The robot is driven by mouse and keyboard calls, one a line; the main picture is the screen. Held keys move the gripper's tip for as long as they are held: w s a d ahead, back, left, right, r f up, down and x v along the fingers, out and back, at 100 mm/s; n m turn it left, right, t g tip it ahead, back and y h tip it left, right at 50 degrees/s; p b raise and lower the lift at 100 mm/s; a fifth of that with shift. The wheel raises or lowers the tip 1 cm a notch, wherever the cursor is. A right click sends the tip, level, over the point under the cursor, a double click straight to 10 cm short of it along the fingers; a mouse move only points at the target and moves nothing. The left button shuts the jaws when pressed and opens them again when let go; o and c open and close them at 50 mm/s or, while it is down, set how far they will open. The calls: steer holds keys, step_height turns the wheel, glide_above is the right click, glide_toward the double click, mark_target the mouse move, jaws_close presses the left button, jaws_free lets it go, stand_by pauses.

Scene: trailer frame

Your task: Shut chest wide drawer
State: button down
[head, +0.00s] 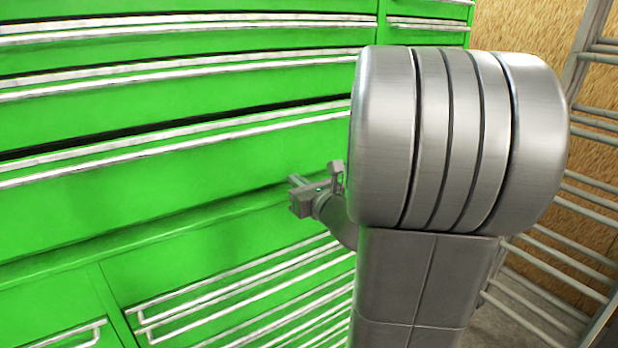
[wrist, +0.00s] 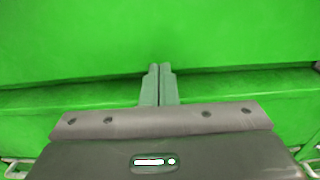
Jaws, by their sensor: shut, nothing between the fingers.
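The chest is bright green, with several wide drawers that have long silver handle strips; it fills the left and middle of the head view. The lowest wide drawer of the upper section (head: 180,200) is a broad plain front with its strip along the top. Dark gaps show above several strips; I cannot tell how far any drawer stands out. My gripper (head: 297,184) is shut and empty, close to the lower part of that front. In the wrist view my closed fingers (wrist: 160,68) point at the green front (wrist: 90,40), at its lower edge. I cannot tell whether they touch it.
Below a green ledge (head: 150,237), narrower drawers with silver bar handles (head: 240,285) fill the lower chest. A metal ladder-like rack (head: 590,190) stands at the right before a brown board wall (head: 510,25). My arm hides part of the chest's right side.

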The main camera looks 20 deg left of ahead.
mark_target(286, 171)
steer(key=shift+w+a, duration=0.3)
steer(key=shift+a, duration=0.05)
steer(key=b+x, duration=0.1)
steer(key=x, duration=0.3)
steer(key=shift+w+a+f+b, duration=0.15)
steer(key=shift+w+a+b, duration=0.1)
steer(key=shift+b, duration=0.15)
steer(key=shift+r, duration=0.35)
steer(key=shift+r, duration=0.1)
steer(key=shift+d, duration=0.1)
